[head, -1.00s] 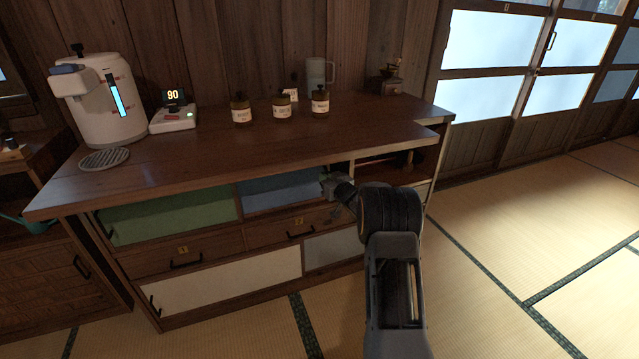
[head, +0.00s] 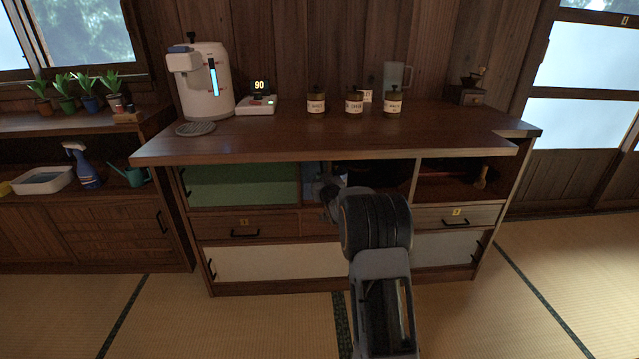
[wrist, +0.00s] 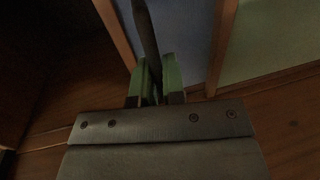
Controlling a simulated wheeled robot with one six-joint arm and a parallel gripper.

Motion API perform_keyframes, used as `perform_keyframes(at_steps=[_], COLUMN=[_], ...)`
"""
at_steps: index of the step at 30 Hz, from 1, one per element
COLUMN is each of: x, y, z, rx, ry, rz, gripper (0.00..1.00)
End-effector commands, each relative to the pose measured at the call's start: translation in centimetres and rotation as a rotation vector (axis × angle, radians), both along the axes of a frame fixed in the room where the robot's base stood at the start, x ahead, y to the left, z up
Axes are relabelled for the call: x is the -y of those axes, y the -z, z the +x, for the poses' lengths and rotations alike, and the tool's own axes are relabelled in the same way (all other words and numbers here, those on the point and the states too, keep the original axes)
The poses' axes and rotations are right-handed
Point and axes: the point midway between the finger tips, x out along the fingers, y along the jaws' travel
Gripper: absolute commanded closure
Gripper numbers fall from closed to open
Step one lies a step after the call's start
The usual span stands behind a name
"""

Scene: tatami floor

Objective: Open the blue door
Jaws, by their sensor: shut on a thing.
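The blue door (head: 312,178) is a sliding panel in the cabinet's upper row, just right of the green door (head: 243,186). Only a narrow strip of it shows in the head view; my arm hides part of it. In the wrist view the blue door (wrist: 185,35) has wooden edging on both sides and a dark bar handle (wrist: 146,35). My gripper (wrist: 157,80) is shut on this handle, with green fingers on either side. In the head view my gripper (head: 325,190) is at the blue door. A dark open gap (head: 395,177) shows right of the door.
The wooden countertop (head: 330,142) overhangs the doors, carrying a dispenser (head: 208,85), a scale (head: 256,104) and jars (head: 354,103). Drawers (head: 244,226) lie below. An open compartment (head: 455,180) is at right. The tatami floor (head: 240,325) in front is clear.

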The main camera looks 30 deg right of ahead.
Motion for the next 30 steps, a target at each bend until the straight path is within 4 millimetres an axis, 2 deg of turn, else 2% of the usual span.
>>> perform_keyframes(at_steps=[11,12,19,30], x=[0.0,-0.02,-0.04,-0.08], y=[0.18,0.18,0.1,-0.13], z=[0.0,0.0,0.03,-0.61], rx=[-0.005,-0.005,-0.003,-0.001], ry=[0.004,0.003,0.003,0.004], rz=[0.001,0.001,0.001,0.0], gripper=[1.0,0.89,0.67,0.66])
